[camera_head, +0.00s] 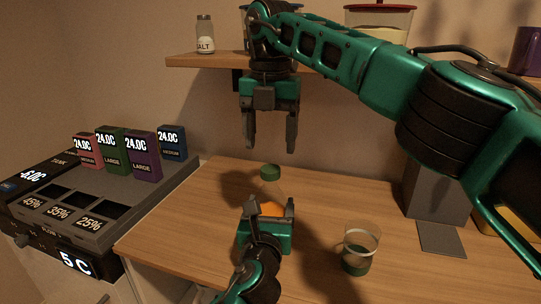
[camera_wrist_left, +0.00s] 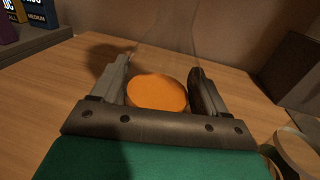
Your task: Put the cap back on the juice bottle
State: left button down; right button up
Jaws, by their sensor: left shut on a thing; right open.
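The juice bottle (camera_head: 273,188) is clear, with orange juice (camera_head: 271,209) low in it, and stands upright on the wooden table. My left gripper (camera_head: 270,205) is shut around its lower part. In the left wrist view the orange juice (camera_wrist_left: 157,92) shows between the two fingers, with clear bottle walls rising out of frame. The green cap (camera_head: 270,172) appears at the top of the bottle; I cannot tell whether it is seated. My right gripper (camera_head: 270,143) is open and empty, a little above the cap in the picture, fingers pointing down.
A glass with dark green contents (camera_head: 358,256) stands right of the bottle. A grey block (camera_head: 436,190) stands farther right. A shelf (camera_head: 205,61) with a salt shaker (camera_head: 205,36) is on the wall. A grey unit with several boxes (camera_head: 110,205) is left. The table's left part is clear.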

jog(key=shift+r, duration=1)
pick_arm(q)
grip_release()
jog(key=s+a, duration=0.1)
jog(key=s, duration=1.2)
jog(key=shift+a+p, duration=0.25)
jog(key=shift+p, duration=0.2)
pick_arm(e)
jog(key=shift+r, duration=0.45)
jog(key=shift+s, duration=0.1)
